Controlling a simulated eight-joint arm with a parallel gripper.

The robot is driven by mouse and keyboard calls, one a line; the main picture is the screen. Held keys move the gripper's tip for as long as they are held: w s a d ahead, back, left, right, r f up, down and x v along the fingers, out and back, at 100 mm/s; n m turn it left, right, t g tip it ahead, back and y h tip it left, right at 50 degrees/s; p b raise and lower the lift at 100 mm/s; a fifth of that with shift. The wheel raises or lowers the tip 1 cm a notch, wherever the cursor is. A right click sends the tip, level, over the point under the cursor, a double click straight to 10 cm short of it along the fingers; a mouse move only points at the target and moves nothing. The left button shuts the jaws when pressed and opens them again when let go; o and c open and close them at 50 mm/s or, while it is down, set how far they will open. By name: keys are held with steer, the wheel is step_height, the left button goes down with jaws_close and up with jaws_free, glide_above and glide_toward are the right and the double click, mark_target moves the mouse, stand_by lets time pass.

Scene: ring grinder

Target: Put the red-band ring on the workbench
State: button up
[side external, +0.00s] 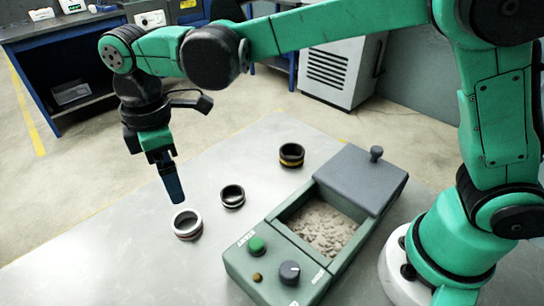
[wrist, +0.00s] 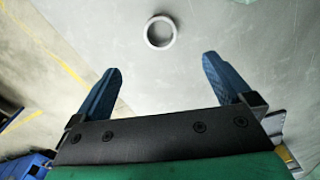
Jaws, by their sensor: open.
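The red-band ring (side external: 187,225) is pale with a thin reddish band low on its side. It lies flat on the grey workbench (side external: 110,245), near its left side. In the wrist view a pale ring (wrist: 147,31), seemingly the same one, lies ahead of the fingertips, its band not visible. My gripper (side external: 177,200) points down just above and behind the ring in the side view, apart from it. In the wrist view my gripper (wrist: 162,64) has its two blue fingers wide apart with nothing between them.
A dark ring with a pale band (side external: 232,196) and a dark yellow-band ring (side external: 291,155) stand on the bench. The green grinder (side external: 237,278) has its tub of stones (side external: 320,227) exposed, its grey lid (side external: 362,180) behind. The bench's left front is clear.

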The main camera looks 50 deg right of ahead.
steer(key=s+d+r+m+t, duration=0.1)
steer(key=s+d+m+t, duration=0.2)
steer(key=d+m, duration=0.4)
steer(key=s+d+m+t, duration=0.4)
steer(key=d+m, duration=0.3)
steer(key=d, duration=0.5)
steer(key=shift+s+d+r+m, duration=0.3)
steer(key=shift+s+d+r, duration=0.1)
steer(key=shift+s, duration=0.25)
